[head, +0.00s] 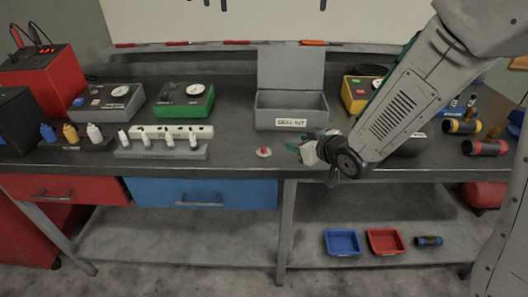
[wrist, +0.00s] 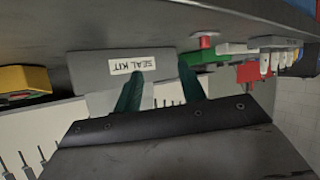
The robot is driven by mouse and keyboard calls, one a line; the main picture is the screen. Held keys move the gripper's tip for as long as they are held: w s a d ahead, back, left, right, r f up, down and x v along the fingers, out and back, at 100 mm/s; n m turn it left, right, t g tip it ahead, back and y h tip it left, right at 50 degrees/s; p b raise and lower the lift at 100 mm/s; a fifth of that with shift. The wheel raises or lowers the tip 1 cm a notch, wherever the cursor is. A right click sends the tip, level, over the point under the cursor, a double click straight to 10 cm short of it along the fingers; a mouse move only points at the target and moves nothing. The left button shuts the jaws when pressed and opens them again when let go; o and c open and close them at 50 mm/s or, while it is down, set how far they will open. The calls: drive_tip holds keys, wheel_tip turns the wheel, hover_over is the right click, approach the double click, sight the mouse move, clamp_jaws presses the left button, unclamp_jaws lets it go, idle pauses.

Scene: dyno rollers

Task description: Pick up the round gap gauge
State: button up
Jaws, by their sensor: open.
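A small pale disc with a red knob, which looks like the round gap gauge (head: 264,153), sits on the dark bench top near the front edge. It also shows in the upside-down wrist view (wrist: 204,41), above and right of the fingers.
An open grey SEAL KIT box (head: 291,112) stands behind the gauge. A grey rack (head: 162,151) with several white-topped bottles is to its left. A green gauge unit (head: 184,102) stands behind the rack. A yellow unit (head: 357,94) is partly behind my arm. Bench top around the gauge is clear.

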sight(265, 148)
drive_tip(key=a+f+y, duration=0.1)
drive_tip(key=a, duration=0.1)
drive_tip(key=a+f+n+y, duration=0.1)
drive_tip(key=a+y, duration=0.1)
drive_tip(key=s+a+f+y, duration=0.1)
drive_tip(key=a, duration=0.1)
drive_tip(key=shift+a+f, duration=0.1)
drive_tip(key=shift+a+y, duration=0.25)
drive_tip(key=shift+y, duration=0.05)
drive_tip(key=x, duration=0.7)
drive_tip(key=shift+w, duration=0.35)
drive_tip(key=shift+c, duration=0.2)
clamp_jaws()
